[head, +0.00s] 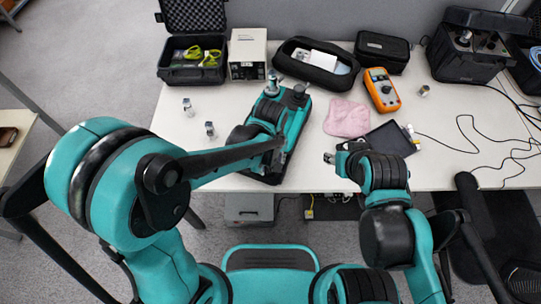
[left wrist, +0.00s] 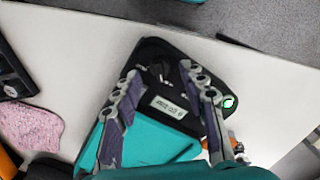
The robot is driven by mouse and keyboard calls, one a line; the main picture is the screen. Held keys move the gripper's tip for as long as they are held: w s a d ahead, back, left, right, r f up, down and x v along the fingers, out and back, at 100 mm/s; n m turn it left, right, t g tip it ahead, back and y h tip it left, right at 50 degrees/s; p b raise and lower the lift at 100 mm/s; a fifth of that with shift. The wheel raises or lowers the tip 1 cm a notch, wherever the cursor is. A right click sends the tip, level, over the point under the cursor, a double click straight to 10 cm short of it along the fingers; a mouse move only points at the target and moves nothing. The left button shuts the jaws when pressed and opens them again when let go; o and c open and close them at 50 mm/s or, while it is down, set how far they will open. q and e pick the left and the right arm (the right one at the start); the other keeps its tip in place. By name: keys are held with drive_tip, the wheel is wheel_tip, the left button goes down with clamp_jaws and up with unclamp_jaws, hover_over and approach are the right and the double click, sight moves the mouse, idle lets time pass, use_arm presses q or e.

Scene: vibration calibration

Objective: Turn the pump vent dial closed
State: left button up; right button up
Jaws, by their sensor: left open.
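The teal and black pump (head: 294,121) stands on the white table, left of the middle. In the left wrist view its black panel (left wrist: 176,84) has a small lit display (left wrist: 168,108) and a green-lit button (left wrist: 229,102). A dark round part, possibly the vent dial (left wrist: 157,71), lies between my fingertips; its setting cannot be read. My left gripper (left wrist: 158,73) is open over the panel, fingers on either side of the display; contact cannot be told. In the head view my left gripper (head: 278,146) is over the pump's near end. My right gripper (head: 334,156) is near the table's front edge, away from the pump.
A pink cloth (head: 347,118), a dark tablet (head: 391,141) and an orange multimeter (head: 382,90) lie right of the pump. Cases and a cream box (head: 247,54) line the back. Two small metal parts (head: 188,107) stand left of the pump. Cables (head: 482,147) cross the right side.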

sight(270, 168)
use_arm(q)
wheel_tip(270, 168, up, 11)
idle(0.3)
drive_tip(key=shift+a, duration=0.1)
idle(0.4)
drive_tip(key=s+a+r+m+t, duration=0.1)
drive_tip(key=s+a+m+t, duration=0.1)
drive_tip(key=a, duration=0.6)
drive_tip(key=s+a+r+m+t, duration=0.1)
drive_tip(key=s+a+m+t, duration=0.1)
drive_tip(key=a+t, duration=0.3)
drive_tip(key=s+a, duration=0.1)
drive_tip(key=a, duration=0.3)
drive_tip(key=shift+a+r+m, duration=0.25)
drive_tip(key=shift+r+m, duration=0.15)
